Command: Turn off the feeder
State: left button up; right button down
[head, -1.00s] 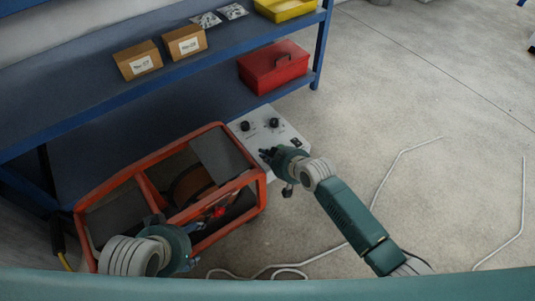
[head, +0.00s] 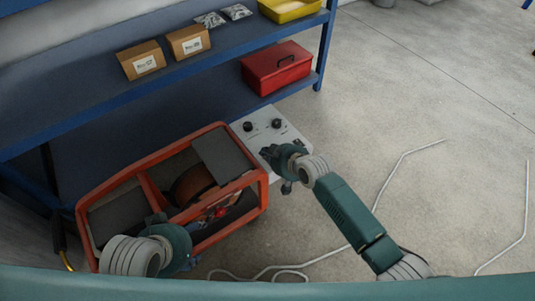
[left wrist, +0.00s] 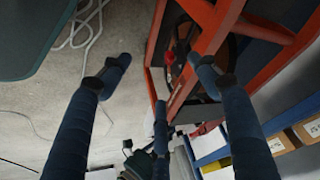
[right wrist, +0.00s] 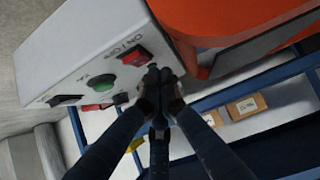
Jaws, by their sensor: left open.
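The feeder (head: 147,185) is an orange-framed unit with a spool inside, at lower left in the head view. A light grey control box (head: 291,131) with black knobs stands beside it. In the right wrist view the box shows a red rocker switch (right wrist: 137,55) by an ON/OFF label, and a green button (right wrist: 103,83). My right gripper (right wrist: 160,78) is shut and empty, its fingertips just beside the red switch; contact cannot be told. My left gripper (left wrist: 160,75) is open and empty beside the orange frame (left wrist: 205,45), partly hidden in the head view.
A blue shelf (head: 90,105) behind carries two cardboard boxes (head: 188,42), a yellow tray (head: 288,10) and a red case (head: 277,72). A white cable (head: 235,274) lies on the floor. The concrete floor at right is mostly clear.

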jog(key=shift+r, duration=0.25)
jog(key=shift+a+r+p, duration=0.1)
jog(key=shift+r+p, duration=0.75)
jog(key=shift+p, duration=0.3)
jog(key=shift+w+r+p, duration=0.1)
jog(key=shift+r+p, duration=0.2)
notch_tip(320, 180, up, 2)
jog(key=shift+r+p, duration=0.15)
jog(key=shift+p, duration=0.9)
pick_arm(q)
jog(key=s+f+g+p, duration=0.2)
jog(key=s+f+p, duration=0.1)
jog(key=f, duration=1.4)
jog(key=shift+s+a+f, duration=0.2)
jog(key=shift+s+a, duration=0.05)
jog(key=shift+s, duration=0.1)
pick_arm(e)
jog(key=r+v, duration=0.1)
jog(key=v, duration=0.8)
jog(key=shift+w+a, duration=0.3)
jog(key=shift+w, duration=0.1)
